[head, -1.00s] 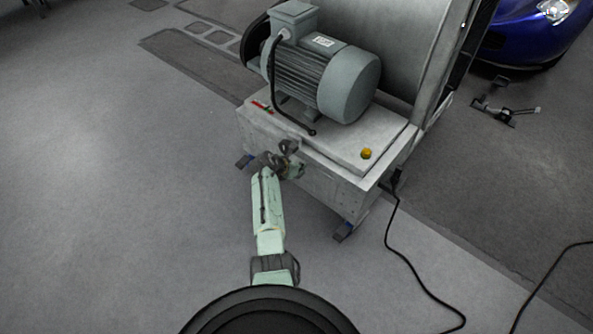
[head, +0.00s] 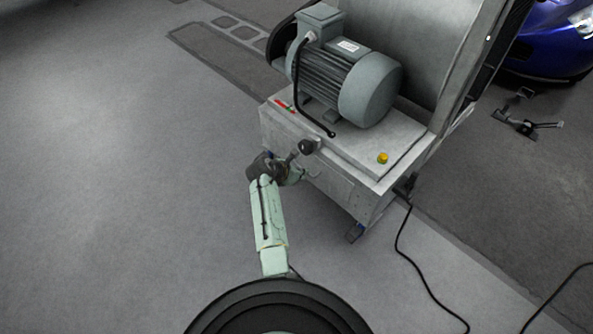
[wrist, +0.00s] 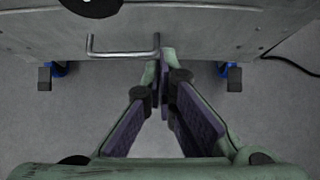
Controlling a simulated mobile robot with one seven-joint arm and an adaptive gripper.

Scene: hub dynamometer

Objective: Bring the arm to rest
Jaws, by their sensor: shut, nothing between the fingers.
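My gripper shows in the wrist view (wrist: 165,58) with its two fingers drawn together at the tips and nothing between them. The tips appear beside the right end of a bent metal handle (wrist: 120,52) on the grey cabinet front; I cannot tell if they touch it. In the head view my pale green arm reaches up from my base towards the front left of the machine cabinet (head: 340,187). The gripper there is small and partly hidden by the wrist, so its fingers are unclear.
A grey motor (head: 345,80) sits on the cabinet, with a yellow button (head: 383,158) on its top. A dark knob (head: 307,147) is at the cabinet's front. A black cable (head: 420,280) lies right. The floor (head: 120,200) at left is clear.

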